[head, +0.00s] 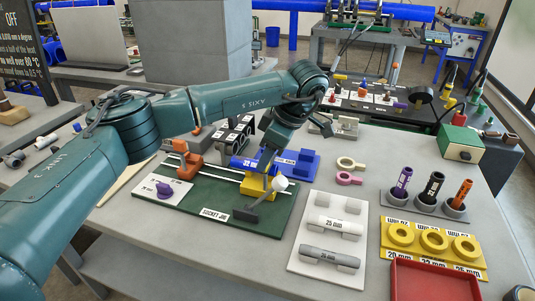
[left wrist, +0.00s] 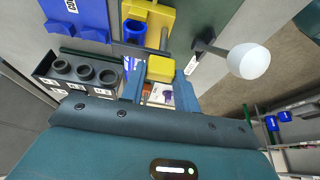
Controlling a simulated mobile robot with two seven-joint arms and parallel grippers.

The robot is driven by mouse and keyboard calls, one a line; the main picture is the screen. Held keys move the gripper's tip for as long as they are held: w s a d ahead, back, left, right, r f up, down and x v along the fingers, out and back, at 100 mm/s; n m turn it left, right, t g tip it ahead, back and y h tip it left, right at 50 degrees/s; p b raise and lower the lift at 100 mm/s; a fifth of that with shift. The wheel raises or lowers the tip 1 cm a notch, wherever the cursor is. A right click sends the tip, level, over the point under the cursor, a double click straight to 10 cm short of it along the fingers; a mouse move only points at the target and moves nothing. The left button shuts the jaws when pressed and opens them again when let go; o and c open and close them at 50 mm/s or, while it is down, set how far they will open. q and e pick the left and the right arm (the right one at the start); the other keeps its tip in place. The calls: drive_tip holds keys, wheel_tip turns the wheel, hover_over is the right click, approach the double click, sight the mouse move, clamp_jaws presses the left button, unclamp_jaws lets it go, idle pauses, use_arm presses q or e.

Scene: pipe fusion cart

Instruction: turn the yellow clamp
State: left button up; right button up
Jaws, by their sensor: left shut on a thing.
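The yellow clamp (head: 256,188) stands on the green socket jig board (head: 222,211), below my left gripper (head: 267,162). In the left wrist view its yellow body (left wrist: 158,18) shows at the top, with a blue round fitting beside a grey rod. A yellow block (left wrist: 160,68) at the rod's near end sits between the fingertips of my left gripper (left wrist: 158,82), which is shut on it. A dark lever with a white ball knob (left wrist: 248,61) is beside the clamp; the knob also shows in the head view (head: 281,184). My right gripper is not in view.
Black sockets (left wrist: 82,70) and a blue holder (head: 295,163) stand close by. A purple knob (head: 164,190) is on the board's left.

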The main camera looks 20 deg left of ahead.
use_arm(q)
drive_tip(key=o, duration=1)
drive_tip(key=v, duration=1.3)
drive_tip(key=shift+r, duration=0.1)
